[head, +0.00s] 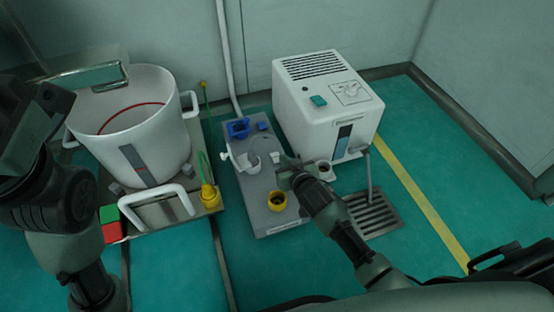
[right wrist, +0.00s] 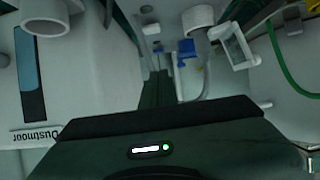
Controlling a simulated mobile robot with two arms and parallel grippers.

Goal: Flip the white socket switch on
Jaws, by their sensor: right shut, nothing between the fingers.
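A grey panel (head: 255,205) on the floor bears a white socket (head: 256,161), blue fittings (head: 239,128) behind it and a yellow socket (head: 277,200) in front. My right gripper (head: 286,168) is shut and empty, just right of the white socket. In the right wrist view, the shut fingers (right wrist: 157,88) point toward the panel, with a white cylindrical part (right wrist: 198,19) and a white frame (right wrist: 236,47) to their right. Whether the fingers touch anything, and the switch's position, I cannot tell. My left gripper (head: 30,125) is at the left edge, its jaws unclear.
A white machine (head: 325,105) stands behind and right of the panel; its side with a "Dustmoor" label (right wrist: 42,134) shows in the right wrist view. A large white bucket (head: 135,125) stands left. A floor grate (head: 370,213) lies right. The front floor is fairly clear.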

